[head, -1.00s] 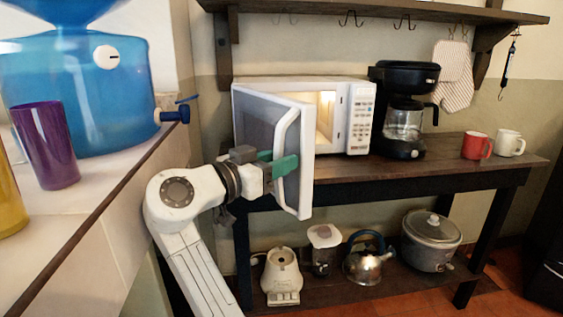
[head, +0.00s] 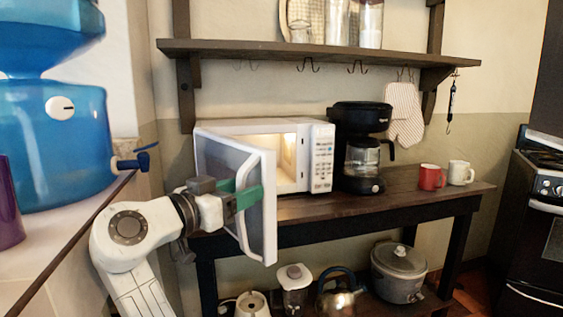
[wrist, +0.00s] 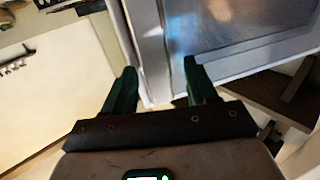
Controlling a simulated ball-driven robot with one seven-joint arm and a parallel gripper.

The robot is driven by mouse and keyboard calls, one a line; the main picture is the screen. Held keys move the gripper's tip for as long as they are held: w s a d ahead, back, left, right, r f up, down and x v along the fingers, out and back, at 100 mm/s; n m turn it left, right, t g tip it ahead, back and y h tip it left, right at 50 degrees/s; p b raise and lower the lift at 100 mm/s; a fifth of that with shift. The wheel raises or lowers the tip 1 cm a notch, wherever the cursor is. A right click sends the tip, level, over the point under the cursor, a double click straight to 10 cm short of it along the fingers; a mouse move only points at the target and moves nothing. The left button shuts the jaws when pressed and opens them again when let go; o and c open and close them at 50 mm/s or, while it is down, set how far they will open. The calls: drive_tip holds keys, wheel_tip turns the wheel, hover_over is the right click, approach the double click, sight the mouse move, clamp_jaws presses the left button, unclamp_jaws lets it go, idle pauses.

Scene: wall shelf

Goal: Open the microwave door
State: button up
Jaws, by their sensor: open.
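The white microwave (head: 322,157) stands on the dark wooden table, its lit interior showing. Its door (head: 218,165), with a grey window, is hinged at the left and stands partly open, swung out towards me. The curved white handle (head: 247,165) runs down the door's free edge. My gripper (head: 248,197) is at the handle, its green fingers reaching in from the left. In the wrist view my gripper (wrist: 160,68) has its fingers apart, with the white edge of the door (wrist: 225,25) between or just beyond them. Contact with the handle cannot be made out.
A coffee maker (head: 360,150) stands right of the microwave, then a red mug (head: 431,178) and a white mug (head: 459,173). A blue water dispenser (head: 55,140) is on the left counter (head: 75,225), close to my arm. A kettle (head: 337,294) and pot (head: 399,270) sit below.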

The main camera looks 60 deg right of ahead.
sight(256, 164)
drive_tip(key=o, duration=0.3)
drive_tip(key=s+r, duration=0.1)
drive_tip(key=r, duration=0.1)
drive_tip(key=s+a+r+p, duration=0.1)
drive_tip(key=s+r, duration=0.3)
drive_tip(key=shift+a+r, duration=0.15)
drive_tip(key=shift+a, duration=0.15)
drive_tip(key=s+a+r, duration=0.1)
drive_tip(key=s, duration=0.1)
drive_tip(key=s+a+r+p, duration=0.1)
drive_tip(key=s, duration=0.2)
drive_tip(key=s+a+r, duration=0.1)
drive_tip(key=s, duration=0.2)
drive_tip(key=shift+s+r, duration=0.1)
drive_tip(key=shift+r, duration=0.05)
drive_tip(key=c, duration=0.3)
drive_tip(key=shift+c, duration=0.2)
